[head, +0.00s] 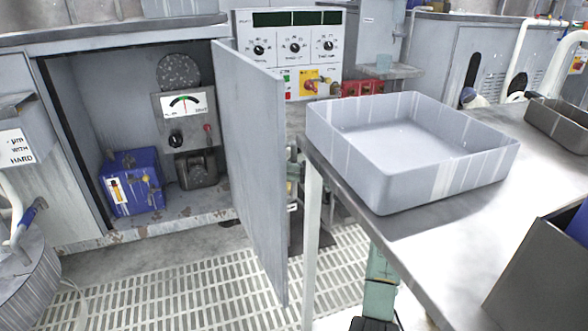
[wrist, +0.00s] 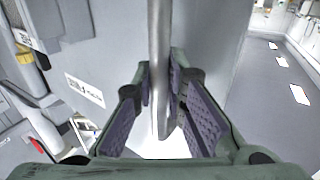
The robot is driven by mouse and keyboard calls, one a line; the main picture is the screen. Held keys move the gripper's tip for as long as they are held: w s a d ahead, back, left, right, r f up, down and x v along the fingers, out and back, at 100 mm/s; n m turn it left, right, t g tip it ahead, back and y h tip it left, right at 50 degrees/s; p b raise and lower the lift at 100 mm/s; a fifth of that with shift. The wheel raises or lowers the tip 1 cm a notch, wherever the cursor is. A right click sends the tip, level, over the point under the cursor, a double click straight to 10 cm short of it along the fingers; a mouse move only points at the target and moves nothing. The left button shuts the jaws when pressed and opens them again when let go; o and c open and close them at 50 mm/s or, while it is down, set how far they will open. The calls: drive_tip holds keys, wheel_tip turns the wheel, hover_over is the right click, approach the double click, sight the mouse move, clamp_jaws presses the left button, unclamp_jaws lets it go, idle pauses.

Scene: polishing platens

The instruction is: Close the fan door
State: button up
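The fan door (head: 250,160) is a flat grey panel standing wide open at the right of the grey cabinet (head: 75,140). It juts out toward the camera, and its free edge is the nearer one. In the wrist view, my gripper (wrist: 159,82) is open, with purple-padded fingers on either side of a thin upright grey panel edge, apparently the door (wrist: 159,50). I cannot tell whether either pad touches it. In the head view my gripper is hidden, mostly behind the door and table.
A blue box (head: 133,182) and a gauge (head: 184,104) are inside the cabinet. A metal table (head: 420,228) with a grey tray (head: 410,150) stands right of the door. My green arm link (head: 380,285) shows below the table. Grated floor (head: 200,290) lies before the cabinet.

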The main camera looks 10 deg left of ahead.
sight(272, 176)
clamp_jaws()
idle(0.3)
drive_tip(key=s+a, duration=0.4)
drive_tip(key=a, duration=0.1)
drive_tip(key=shift+s+a, duration=0.1)
drive_tip(key=shift+s, duration=0.1)
drive_tip(key=o, duration=0.6)
unclamp_jaws()
